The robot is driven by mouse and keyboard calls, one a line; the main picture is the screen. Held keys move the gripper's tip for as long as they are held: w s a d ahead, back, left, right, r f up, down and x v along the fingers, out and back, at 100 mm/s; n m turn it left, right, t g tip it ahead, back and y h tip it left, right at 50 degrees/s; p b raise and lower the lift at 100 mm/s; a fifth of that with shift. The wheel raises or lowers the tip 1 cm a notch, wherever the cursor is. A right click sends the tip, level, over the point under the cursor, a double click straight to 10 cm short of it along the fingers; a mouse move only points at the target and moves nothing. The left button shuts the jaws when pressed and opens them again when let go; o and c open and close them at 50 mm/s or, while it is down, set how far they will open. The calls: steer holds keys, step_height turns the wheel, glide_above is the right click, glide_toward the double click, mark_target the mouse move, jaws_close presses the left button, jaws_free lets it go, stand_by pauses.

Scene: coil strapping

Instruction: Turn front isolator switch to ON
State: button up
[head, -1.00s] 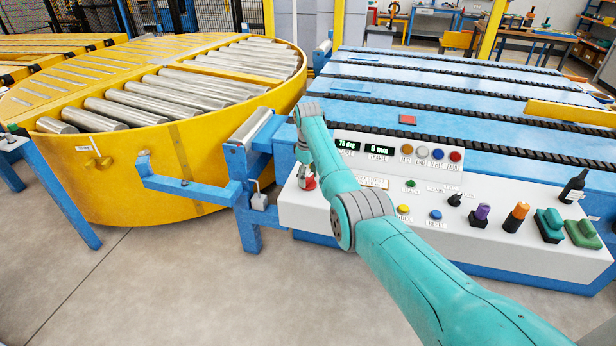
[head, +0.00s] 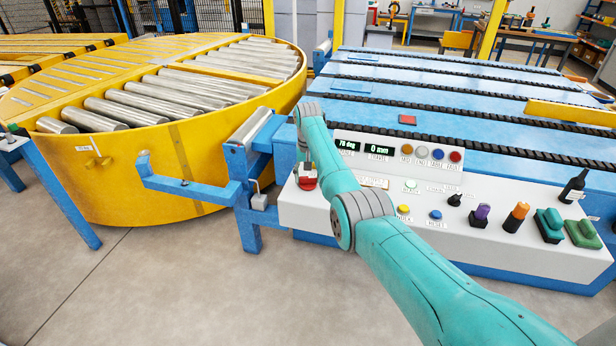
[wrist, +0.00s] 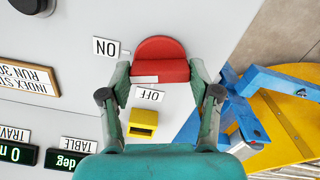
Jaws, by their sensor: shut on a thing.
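The isolator switch is a red knob (wrist: 160,58) with a white mark on its lower-left face. In the wrist view the ON label (wrist: 105,47) is at its left and the OFF label (wrist: 150,95) is below it. My gripper (wrist: 159,73) has one finger on each side of the knob and is shut on it. In the head view the red knob (head: 307,184) shows at the panel's left end under my gripper, whose fingers are partly hidden by my arm.
The white control panel (head: 470,245) carries a lit pale lamp (head: 411,184), yellow (head: 404,210) and blue (head: 435,214) buttons and several handles. A yellow block (wrist: 143,122) sits close to the knob. A blue bracket (head: 190,189) and yellow turntable (head: 200,155) stand left.

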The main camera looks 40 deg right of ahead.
mark_target(308, 178)
steer(key=shift+m, duration=1.6)
steer(key=o, duration=1.1)
steer(key=shift+o, duration=0.2)
steer(key=shift+r, duration=0.1)
step_height(308, 178, up, 12)
steer(key=shift+s+f, duration=0.1)
steer(key=shift+f, duration=0.1)
